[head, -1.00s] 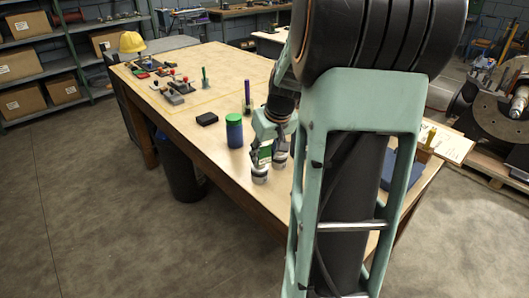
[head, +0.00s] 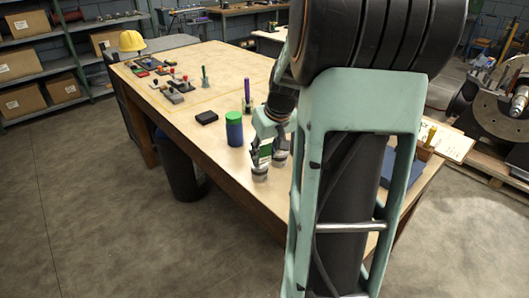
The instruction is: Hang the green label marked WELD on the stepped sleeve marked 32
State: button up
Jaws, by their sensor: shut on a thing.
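My gripper (head: 265,147) is shut on a small green label (head: 265,153) near the front edge of the wooden table. The label hangs down close above a short grey metal part (head: 260,174), which looks like a sleeve. A second similar grey part (head: 280,160) stands just right of and behind it, partly hidden by my gripper. The markings WELD and 32 are too small to read here. I cannot tell whether the label touches either grey part.
A blue jar with a green lid (head: 234,129) stands just left of my gripper. A black box (head: 206,117) lies farther left, and a purple upright object (head: 247,96) stands behind. My arm hides much of the table's right side.

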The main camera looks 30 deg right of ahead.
aim_at(265, 159)
jog(key=shift+f, duration=0.1)
dwell(0.3)
jog(key=shift+f+b, duration=1.05)
jog(key=shift+f, duration=0.1)
jog(key=shift+f+b, duration=0.3)
jog(key=shift+f, duration=0.05)
jog(key=shift+f+b, duration=0.55)
jog(key=shift+f, duration=0.25)
grip_shut()
jog(key=shift+f, duration=0.15)
jog(key=shift+s+f, duration=0.1)
jog(key=o, duration=1.2)
grip_release()
